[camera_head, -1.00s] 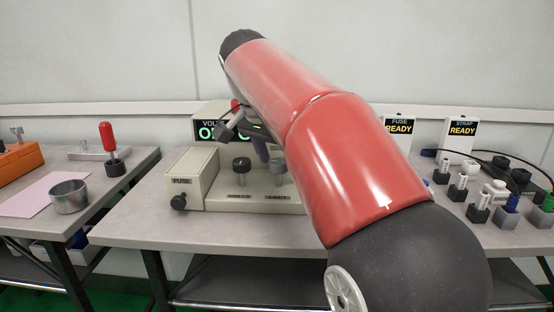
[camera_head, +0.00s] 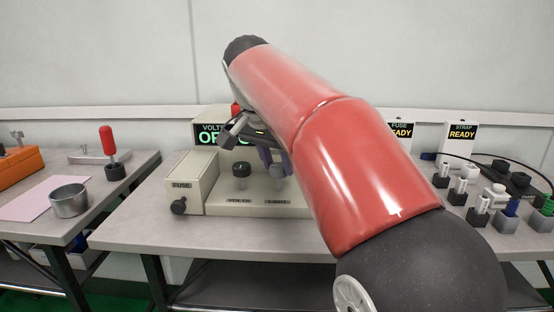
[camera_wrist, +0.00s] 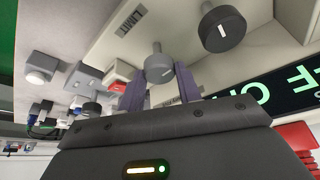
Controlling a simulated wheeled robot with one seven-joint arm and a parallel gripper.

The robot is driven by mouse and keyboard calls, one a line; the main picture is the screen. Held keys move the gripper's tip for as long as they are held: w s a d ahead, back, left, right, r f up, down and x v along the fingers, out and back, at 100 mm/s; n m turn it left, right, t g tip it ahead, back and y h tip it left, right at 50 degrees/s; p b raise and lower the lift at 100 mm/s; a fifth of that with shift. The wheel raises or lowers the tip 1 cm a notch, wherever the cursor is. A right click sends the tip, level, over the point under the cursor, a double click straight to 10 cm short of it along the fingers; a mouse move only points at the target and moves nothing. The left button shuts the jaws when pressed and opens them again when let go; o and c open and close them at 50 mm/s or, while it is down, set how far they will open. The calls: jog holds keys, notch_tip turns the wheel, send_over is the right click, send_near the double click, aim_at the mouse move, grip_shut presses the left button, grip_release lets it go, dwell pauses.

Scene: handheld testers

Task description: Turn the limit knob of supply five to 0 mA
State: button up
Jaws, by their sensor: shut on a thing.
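The beige supply (camera_head: 225,206) stands on the middle table with a FUSE box at its left. Its grey limit knob (camera_head: 277,172), above the LIMIT label, also shows in the wrist view (camera_wrist: 157,62). My gripper (camera_wrist: 160,74) is shut on this knob, one purple finger on each side. In the head view my red arm hides much of the gripper (camera_head: 276,163) and the supply's right side. The dark volts knob (camera_head: 241,171) stands free to the left. The green display (camera_head: 211,135) appears to read OFF, partly hidden. I cannot read a limit value or supply number.
Several dark and pale clips and blocks (camera_head: 480,205) with cables stand at the right, below the FUSE READY (camera_head: 402,131) and STRAP READY (camera_head: 461,131) signs. The left table holds a metal cup (camera_head: 69,200) and a red-handled tool (camera_head: 107,141).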

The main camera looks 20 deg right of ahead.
jog(key=n, duration=0.2)
jog(key=n+y+p, duration=0.1)
jog(key=n, duration=0.1)
jog(key=shift+s+d+r+t, duration=0.1)
jog(key=shift+d+t, duration=0.05)
jog(key=shift+t, duration=0.25)
jog(key=n+y+p, duration=0.2)
jog(key=n, duration=0.2)
jog(key=shift+d+n, duration=0.1)
jog(key=shift+n, duration=0.2)
jog(key=n+y+p, duration=0.1)
jog(key=n+p, duration=0.1)
jog(key=n, duration=0.2)
jog(key=shift+d+y, duration=0.1)
jog(key=shift+y, duration=0.3)
jog(key=shift+n+g+y+p, duration=0.3)
jog(key=shift+n+y+p, duration=0.45)
jog(key=shift+n, duration=1.45)
jog(key=o, duration=1)
